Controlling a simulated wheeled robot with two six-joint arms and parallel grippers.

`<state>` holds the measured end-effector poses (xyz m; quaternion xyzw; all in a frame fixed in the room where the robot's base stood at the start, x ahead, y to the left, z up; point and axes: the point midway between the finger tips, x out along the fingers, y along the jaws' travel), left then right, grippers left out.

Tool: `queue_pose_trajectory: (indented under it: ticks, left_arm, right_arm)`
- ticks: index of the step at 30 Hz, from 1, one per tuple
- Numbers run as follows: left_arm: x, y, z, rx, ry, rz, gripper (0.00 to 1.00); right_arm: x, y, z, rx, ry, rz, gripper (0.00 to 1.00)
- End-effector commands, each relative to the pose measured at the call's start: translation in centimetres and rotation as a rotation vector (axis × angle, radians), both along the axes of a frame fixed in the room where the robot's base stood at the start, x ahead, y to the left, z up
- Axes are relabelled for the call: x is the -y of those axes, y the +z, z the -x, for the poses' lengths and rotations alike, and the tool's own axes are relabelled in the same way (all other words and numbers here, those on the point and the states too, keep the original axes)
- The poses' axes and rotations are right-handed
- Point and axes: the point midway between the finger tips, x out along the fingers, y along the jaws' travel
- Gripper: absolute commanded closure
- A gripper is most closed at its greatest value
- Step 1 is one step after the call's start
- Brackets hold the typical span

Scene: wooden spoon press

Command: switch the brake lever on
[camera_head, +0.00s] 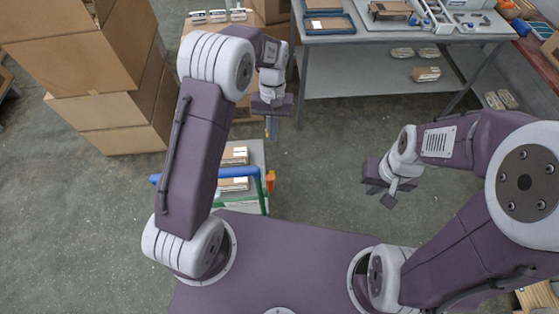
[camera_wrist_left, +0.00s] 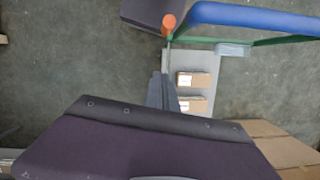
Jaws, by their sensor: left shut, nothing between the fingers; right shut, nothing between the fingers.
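A lever with an orange-red knob (camera_head: 270,180) stands at the right end of the blue handle bar (camera_head: 238,172) of a cart. The knob also shows at the top of the left wrist view (camera_wrist_left: 168,22), on a thin stem beside the blue bar (camera_wrist_left: 250,17). My left gripper (camera_head: 272,129) is shut and empty, pointing down beyond the cart handle and apart from the lever. Its fingers (camera_wrist_left: 160,90) show closed, left of the cart deck in the left wrist view. My right gripper (camera_head: 380,196) is shut and empty over the floor at the right.
The grey cart deck (camera_wrist_left: 203,63) carries small cardboard boxes (camera_wrist_left: 191,79). Green tubing (camera_wrist_left: 275,41) supports the blue bar. Large cardboard boxes (camera_head: 110,75) are stacked at the left. A grey worktable (camera_head: 395,38) stands at the back. The floor between cart and right gripper is clear.

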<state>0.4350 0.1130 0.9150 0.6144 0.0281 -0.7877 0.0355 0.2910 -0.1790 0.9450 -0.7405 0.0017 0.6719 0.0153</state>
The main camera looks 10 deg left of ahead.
Motion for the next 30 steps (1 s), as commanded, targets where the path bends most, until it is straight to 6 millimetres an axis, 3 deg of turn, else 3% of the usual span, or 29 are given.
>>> queue_pose_trajectory:
  ticks: [13, 27, 30]
  left_arm:
    - [0.2, -1.1, 0.4, -0.007, -0.008, -0.001, 1.00]
    - [0.4, -10.3, 2.8, -0.009, -0.006, -0.002, 1.00]
    - [0.6, -9.9, 4.5, -0.007, -0.008, -0.002, 1.00]
  right_arm:
    - [0.0, -0.2, 0.0, 0.000, 0.000, 0.000, 1.00]
    - [0.0, -0.4, 0.0, 0.000, 0.000, 0.000, 1.00]
    - [0.0, 0.2, 0.0, 0.000, 0.000, 0.000, 1.00]
